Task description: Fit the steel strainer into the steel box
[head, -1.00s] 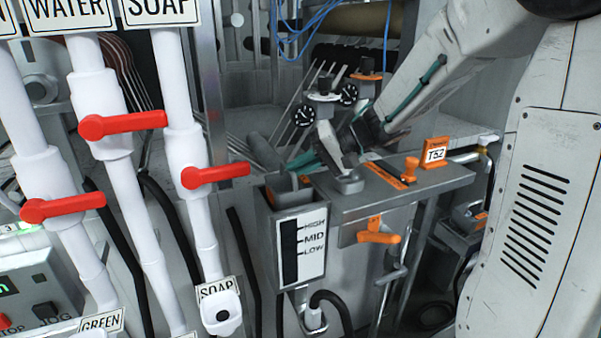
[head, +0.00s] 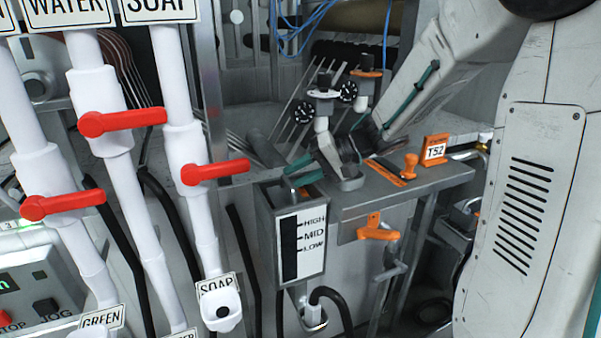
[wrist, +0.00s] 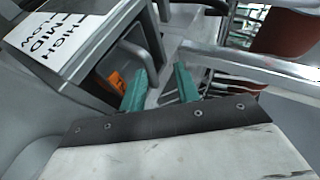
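The steel box (head: 265,225) stands at the front left of the steel bench, with a HIGH/MID/LOW label on its front. It also shows at the upper left of the wrist view (wrist: 108,72). A curved steel handle (wrist: 150,60) stands up at the box's mouth. It looks like the strainer's, but the strainer's body is hidden and I cannot tell how deep it sits. My gripper (head: 306,171) is over the box's top. In the wrist view its two teal fingers (wrist: 162,80) are apart, with the handle's end near the gap and no clear grip on it.
White pipes with red levers (head: 215,172) stand left of the box. On the bench are an orange knob (head: 411,164), a T52 sign (head: 435,151) and upright valves with gauges (head: 322,100). An orange tap handle (head: 378,234) juts from the front.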

